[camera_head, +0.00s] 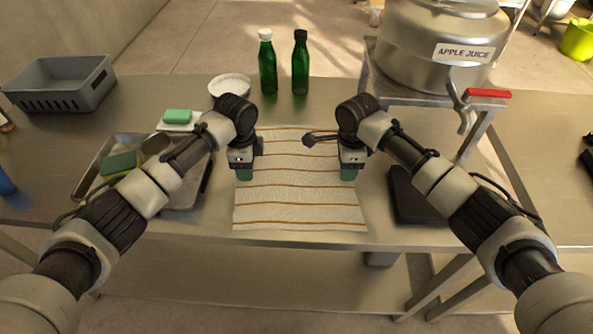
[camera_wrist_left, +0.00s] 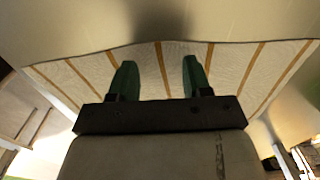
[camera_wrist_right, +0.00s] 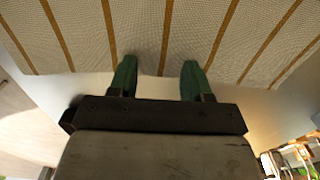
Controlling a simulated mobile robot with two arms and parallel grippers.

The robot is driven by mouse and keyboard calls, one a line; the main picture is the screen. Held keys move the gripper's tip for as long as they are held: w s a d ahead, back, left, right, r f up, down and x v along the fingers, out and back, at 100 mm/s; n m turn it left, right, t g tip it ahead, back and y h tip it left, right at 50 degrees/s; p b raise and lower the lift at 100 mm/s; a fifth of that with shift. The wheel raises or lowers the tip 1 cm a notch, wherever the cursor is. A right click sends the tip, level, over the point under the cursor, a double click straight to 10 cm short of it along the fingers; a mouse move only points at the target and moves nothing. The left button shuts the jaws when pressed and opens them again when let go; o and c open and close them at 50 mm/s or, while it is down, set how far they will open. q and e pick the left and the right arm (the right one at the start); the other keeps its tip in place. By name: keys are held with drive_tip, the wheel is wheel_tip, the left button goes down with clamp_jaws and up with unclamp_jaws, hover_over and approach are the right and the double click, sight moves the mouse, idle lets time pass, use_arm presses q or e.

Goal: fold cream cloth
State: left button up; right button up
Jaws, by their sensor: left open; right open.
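The cream cloth (camera_head: 300,208) with brown stripes lies spread out flat on the steel table, its front edge close to the table's front edge. My left gripper (camera_head: 243,174) is over the cloth's left side, and my right gripper (camera_head: 348,174) is over its right side. In the left wrist view the green fingers (camera_wrist_left: 158,80) are apart with nothing between them but cloth below. In the right wrist view the green fingers (camera_wrist_right: 157,78) are also apart and empty, near a cloth edge. I cannot tell whether the fingertips touch the cloth.
A metal tray (camera_head: 188,198) with a sponge (camera_head: 119,163) is left of the cloth. A white bowl (camera_head: 230,86) and two green bottles (camera_head: 268,66) (camera_head: 300,66) stand behind. A dark flat object (camera_head: 408,200) lies right. A large pot (camera_head: 430,40) stands back right.

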use_arm(q)
drive_tip(key=shift+s, duration=0.1)
use_arm(e)
drive_tip(key=shift+s, duration=0.1)
use_arm(q)
drive_tip(key=shift+f, duration=0.15)
drive_tip(key=shift+c, duration=0.2)
use_arm(e)
drive_tip(key=shift+f, duration=0.2)
drive_tip(key=shift+c, duration=0.2)
use_arm(q)
clamp_jaws()
use_arm(e)
clamp_jaws()
drive_tip(key=shift+r, duration=0.15)
